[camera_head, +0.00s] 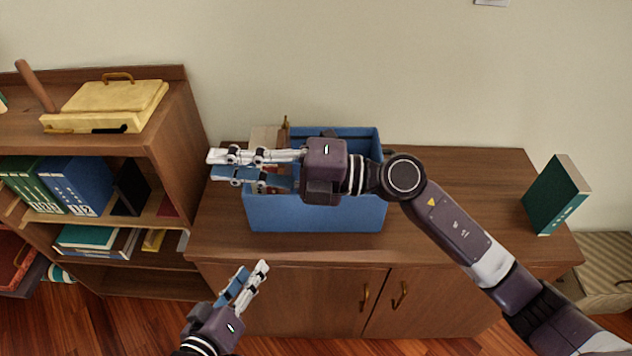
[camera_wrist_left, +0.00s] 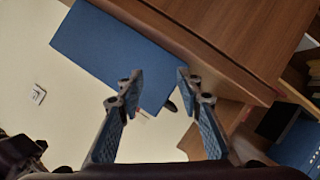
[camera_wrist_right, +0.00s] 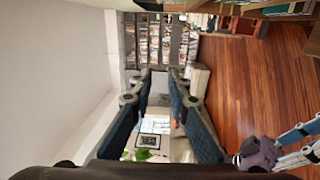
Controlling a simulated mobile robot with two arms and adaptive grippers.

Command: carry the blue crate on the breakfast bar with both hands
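The blue crate (camera_head: 320,215) stands on the brown wooden cabinet top (camera_head: 455,190). My right arm and hand pass over it and hide part of its inside. My right gripper (camera_head: 212,165) points left, above the crate's left side, with its fingers apart and empty; in the right wrist view its fingers (camera_wrist_right: 160,80) have a gap between them. My left gripper (camera_head: 252,273) is in front of the cabinet's left part, lower than its top, open and empty. In the left wrist view the crate (camera_wrist_left: 110,50) lies beyond its open fingers (camera_wrist_left: 157,85), apart from them.
A bookshelf (camera_head: 175,120) with binders and a yellow case (camera_head: 105,105) stands close on the left. A green book (camera_head: 556,195) stands at the cabinet's right end. The top right of the crate is clear. Behind is a plain wall.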

